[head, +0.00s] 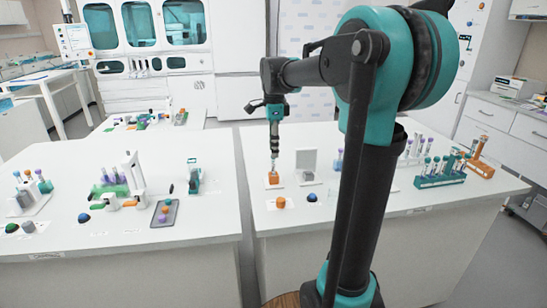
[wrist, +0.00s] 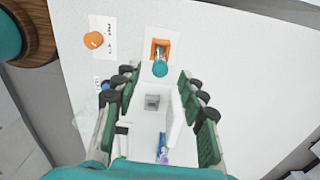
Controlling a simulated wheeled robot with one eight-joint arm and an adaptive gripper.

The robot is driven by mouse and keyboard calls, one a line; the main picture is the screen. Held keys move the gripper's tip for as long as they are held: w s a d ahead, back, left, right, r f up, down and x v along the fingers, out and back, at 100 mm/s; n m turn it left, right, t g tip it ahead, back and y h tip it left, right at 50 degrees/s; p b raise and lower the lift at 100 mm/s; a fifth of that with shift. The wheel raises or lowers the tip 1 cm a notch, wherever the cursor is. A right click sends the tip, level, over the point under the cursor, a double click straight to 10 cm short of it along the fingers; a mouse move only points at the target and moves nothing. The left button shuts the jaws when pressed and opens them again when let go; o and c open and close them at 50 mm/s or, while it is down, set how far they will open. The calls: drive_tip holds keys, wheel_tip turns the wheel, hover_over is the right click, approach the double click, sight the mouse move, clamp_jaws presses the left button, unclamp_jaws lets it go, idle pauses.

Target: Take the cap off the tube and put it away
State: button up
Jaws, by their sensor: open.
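A tube with a teal cap (wrist: 160,69) stands in an orange holder (wrist: 160,48) in the wrist view. In the head view the orange holder (head: 273,178) is on the right-hand bench, straight below my gripper. My gripper (wrist: 160,80) is open, its green-padded fingers wide apart and nothing held. The cap shows just beyond the fingertips, roughly midway between them. In the head view my gripper (head: 274,150) points down over the tube; the tube's lower part is hidden in the holder.
An orange round piece (wrist: 93,40) lies on a labelled white card. A grey block (head: 307,176) stands beside the holder, in front of an upright white panel (head: 306,158). A teal tube rack (head: 440,180) stands farther right. The bench front is mostly clear.

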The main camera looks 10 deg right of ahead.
drive_tip(key=shift+f, duration=0.7)
drive_tip(key=shift+c, duration=0.6)
drive_tip(key=c, duration=0.7)
drive_tip(key=shift+o, duration=0.2)
drive_tip(key=shift+r, duration=0.1)
drive_tip(key=shift+r, duration=0.25)
drive_tip(key=shift+c, duration=0.5)
wheel_tip(320, 180, up, 22)
drive_tip(key=shift+r, duration=0.2)
